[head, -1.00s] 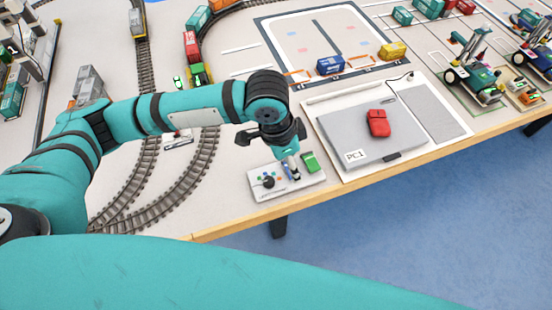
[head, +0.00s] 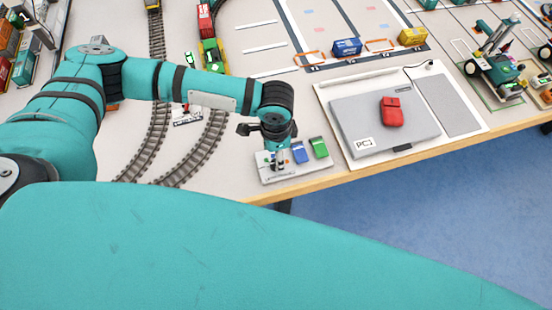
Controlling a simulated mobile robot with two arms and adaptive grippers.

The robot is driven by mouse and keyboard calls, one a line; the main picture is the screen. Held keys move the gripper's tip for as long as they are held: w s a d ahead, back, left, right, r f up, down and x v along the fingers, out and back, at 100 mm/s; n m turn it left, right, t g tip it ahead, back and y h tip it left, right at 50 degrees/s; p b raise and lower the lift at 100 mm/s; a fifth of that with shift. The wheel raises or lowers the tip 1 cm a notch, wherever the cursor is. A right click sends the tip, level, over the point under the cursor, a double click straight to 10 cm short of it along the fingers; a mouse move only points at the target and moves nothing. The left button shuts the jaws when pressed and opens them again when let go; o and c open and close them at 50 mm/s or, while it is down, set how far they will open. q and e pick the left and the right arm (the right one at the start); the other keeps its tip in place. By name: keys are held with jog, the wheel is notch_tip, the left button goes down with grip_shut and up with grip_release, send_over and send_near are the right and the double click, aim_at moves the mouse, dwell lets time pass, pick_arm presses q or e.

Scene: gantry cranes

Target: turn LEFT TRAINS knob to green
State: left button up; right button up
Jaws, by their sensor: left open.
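The light grey control panel (head: 312,167) lies flat near the table's front edge in the head view. A blue block (head: 300,152) and a green block (head: 319,147) stand on its right part. My left gripper (head: 278,158) points down over the left part of the panel and is open. The dark knob there is mostly hidden behind the fingers, and I cannot tell whether they touch it. The knob's pointing direction and the label text cannot be read. My right gripper is not in view.
A green locomotive (head: 212,55) stands behind. The table edge is just in front of the panel.

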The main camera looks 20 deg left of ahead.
pick_arm(q)
jog(key=shift+f, duration=2.4)
grip_shut()
